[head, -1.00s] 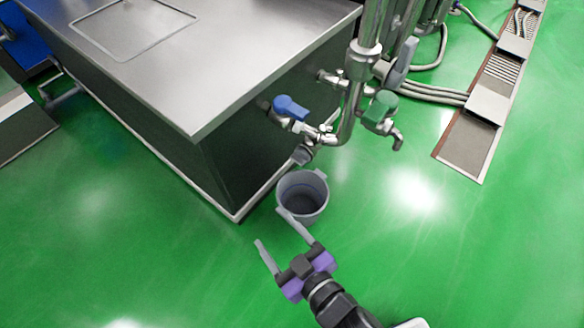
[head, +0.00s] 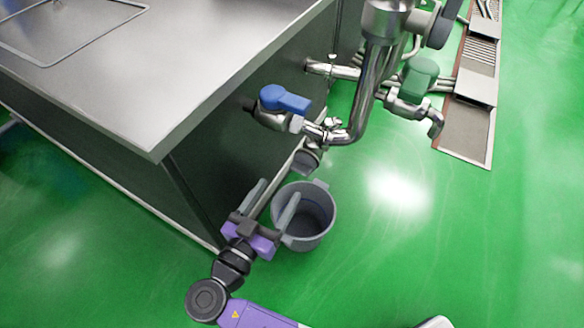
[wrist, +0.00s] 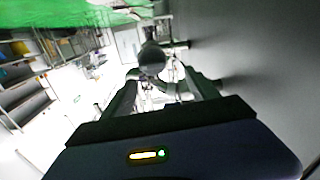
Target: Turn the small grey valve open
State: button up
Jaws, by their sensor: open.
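A dark grey rounded part (head: 305,160) sits low on the steel pipework, beside the dark cabinet and below the blue-handled valve. I cannot tell whether it is the small grey valve. A larger grey handle (head: 442,25) is at the top right, partly cut off by the picture edge. My gripper (head: 278,190) is open and empty, below and left of the low grey part, and apart from it. In the wrist view, a round dark grey end (wrist: 152,58) shows beyond and between the open fingers, with shiny pipes behind it.
A blue-handled valve (head: 285,98) and a green-handled valve (head: 420,78) are above. A grey bucket (head: 300,243) stands on the floor just right of my gripper. The steel-topped cabinet (head: 190,190) is close on the left. Green floor is open to the right.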

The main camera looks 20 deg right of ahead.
aim_at(298, 171)
jog(key=shift+m+g+h, duration=0.3)
jog(key=shift+m+g, duration=0.1)
jog(key=shift+m, duration=0.4)
jog(key=x, duration=0.2)
jog(key=b+x, duration=0.1)
jog(key=x, duration=0.2)
jog(key=s+x, duration=0.1)
jog(key=x, duration=0.2)
jog(key=shift+d+r+b, duration=0.1)
jog(key=shift+d+b, duration=0.2)
jog(key=shift+b, duration=0.05)
jog(key=c, duration=1.3)
